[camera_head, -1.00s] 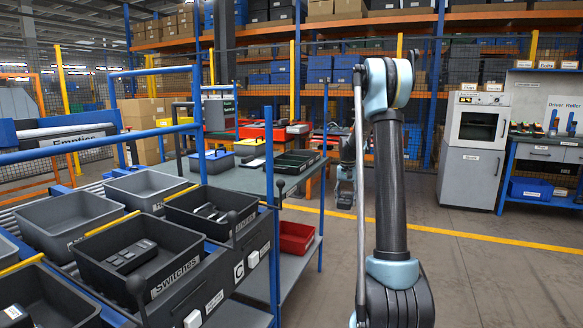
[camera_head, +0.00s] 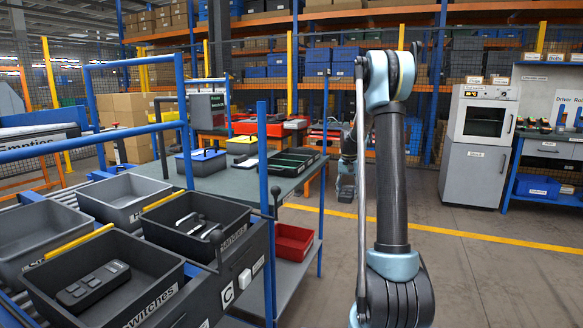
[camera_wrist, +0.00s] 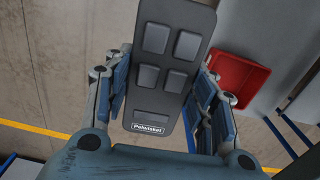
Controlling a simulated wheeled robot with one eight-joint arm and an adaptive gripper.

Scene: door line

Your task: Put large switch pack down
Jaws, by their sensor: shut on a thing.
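The large switch pack (camera_wrist: 165,60) is a dark grey slab with several raised square buttons and a small white label at its near end. My gripper (camera_wrist: 160,92) is shut on it, with one blue-grey finger along each long side. Another dark switch pack (camera_head: 93,284) lies in the black bin labelled Switches (camera_head: 155,305).
A second black bin (camera_head: 185,250) and grey bins (camera_head: 125,207) share the rack at left. The work table (camera_head: 225,180) carries a black tray (camera_head: 292,162) and toolboxes; a red bin (camera_head: 293,242) sits below. Open floor lies right, before a grey cabinet (camera_head: 474,178).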

